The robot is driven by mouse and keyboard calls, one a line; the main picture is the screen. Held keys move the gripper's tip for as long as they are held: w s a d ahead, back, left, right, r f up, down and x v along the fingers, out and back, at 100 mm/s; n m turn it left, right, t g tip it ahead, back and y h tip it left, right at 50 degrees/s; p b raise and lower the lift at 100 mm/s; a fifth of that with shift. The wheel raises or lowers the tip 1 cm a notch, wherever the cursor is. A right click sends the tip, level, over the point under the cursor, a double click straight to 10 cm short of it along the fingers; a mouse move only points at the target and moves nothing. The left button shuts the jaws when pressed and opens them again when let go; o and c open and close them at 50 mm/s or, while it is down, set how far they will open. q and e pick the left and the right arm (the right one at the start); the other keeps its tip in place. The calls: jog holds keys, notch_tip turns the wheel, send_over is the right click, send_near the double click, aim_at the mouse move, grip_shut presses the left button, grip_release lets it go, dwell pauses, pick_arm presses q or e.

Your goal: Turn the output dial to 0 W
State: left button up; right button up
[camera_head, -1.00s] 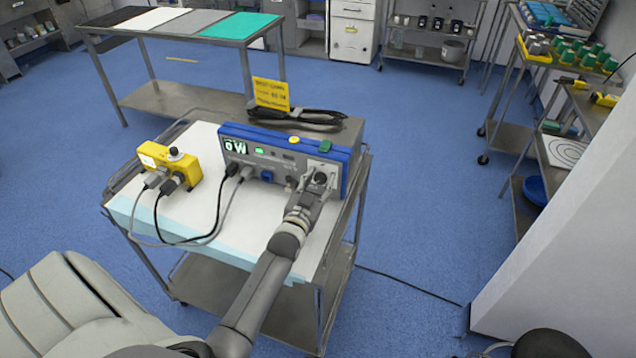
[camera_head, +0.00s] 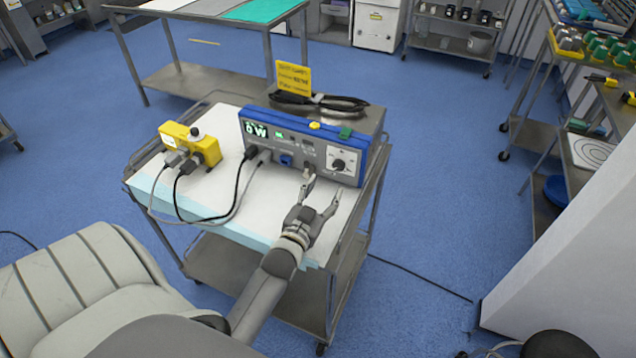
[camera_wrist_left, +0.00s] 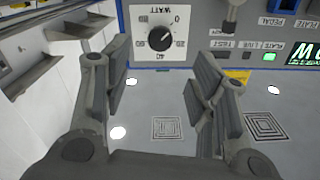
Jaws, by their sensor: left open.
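The output dial (camera_head: 338,164) is a round black knob on a white plate at the right end of the blue and grey generator (camera_head: 299,160). In the left wrist view the dial (camera_wrist_left: 160,38) shows upside down, with "WATT" and numbers around it. Its pointer mark is too small to read surely. My left gripper (camera_head: 322,195) is open and empty, in front of the panel and apart from the dial. In the wrist view its fingers stand on either side below the dial. The green display (camera_head: 256,130) is lit; its figure is hard to read. My right gripper is not in view.
The generator stands on a white-covered cart (camera_head: 232,221). A yellow box (camera_head: 191,143) with plugged cables stands to its left.

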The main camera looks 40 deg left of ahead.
pick_arm(q)
jog(key=shift+v, duration=1.5)
